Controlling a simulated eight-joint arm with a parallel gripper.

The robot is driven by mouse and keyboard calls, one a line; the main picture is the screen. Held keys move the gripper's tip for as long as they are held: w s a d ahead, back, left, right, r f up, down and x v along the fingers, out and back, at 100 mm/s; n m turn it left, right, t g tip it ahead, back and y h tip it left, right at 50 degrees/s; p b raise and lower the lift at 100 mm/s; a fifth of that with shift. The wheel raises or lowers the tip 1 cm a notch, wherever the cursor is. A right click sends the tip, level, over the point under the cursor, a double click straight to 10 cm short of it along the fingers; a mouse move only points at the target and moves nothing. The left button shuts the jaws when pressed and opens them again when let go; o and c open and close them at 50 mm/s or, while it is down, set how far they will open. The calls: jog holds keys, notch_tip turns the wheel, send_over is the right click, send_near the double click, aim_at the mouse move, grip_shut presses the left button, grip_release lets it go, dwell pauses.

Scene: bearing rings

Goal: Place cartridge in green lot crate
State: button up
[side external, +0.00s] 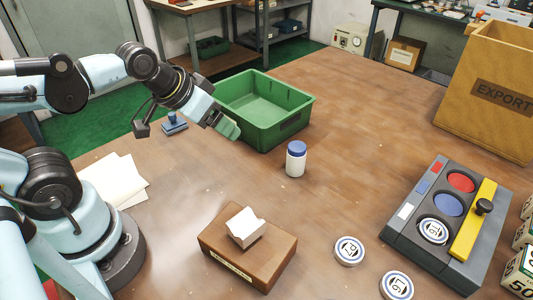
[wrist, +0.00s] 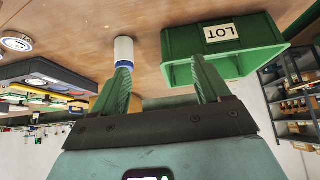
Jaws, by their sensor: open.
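A white cylinder with a blue cap, seemingly the cartridge (side external: 296,160), stands upright on the table just in front of the green crate. It also shows in the wrist view (wrist: 123,50), beyond the left finger. The green lot crate (side external: 262,132) looks empty in the part I can see. Its LOT label shows in the wrist view, where the crate (wrist: 185,42) lies beyond the right finger. My gripper (side external: 232,130) is open and empty at the crate's left side, apart from the cartridge. Its two green fingers (wrist: 161,64) are spread in the wrist view.
A wooden block with a white piece (side external: 246,227) stands in front. Two bearing rings (side external: 349,250) lie to its right, beside a grey tray (side external: 397,232) with coloured discs. A large EXPORT box (side external: 485,130) stands at the right.

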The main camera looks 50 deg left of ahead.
dwell(0.4)
jog(key=m+h, duration=0.4)
jog(key=m, duration=0.2)
send_near(302, 153)
jog(key=a+f, duration=0.2)
jog(key=shift+t, duration=0.4)
jog(key=shift+x, duration=5.85)
jog(key=shift+w+r, duration=0.15)
jog(key=shift+c, duration=0.2)
jog(key=c, duration=1.2)
jog(key=shift+o, duration=0.2)
jog(key=shift+r, duration=0.15)
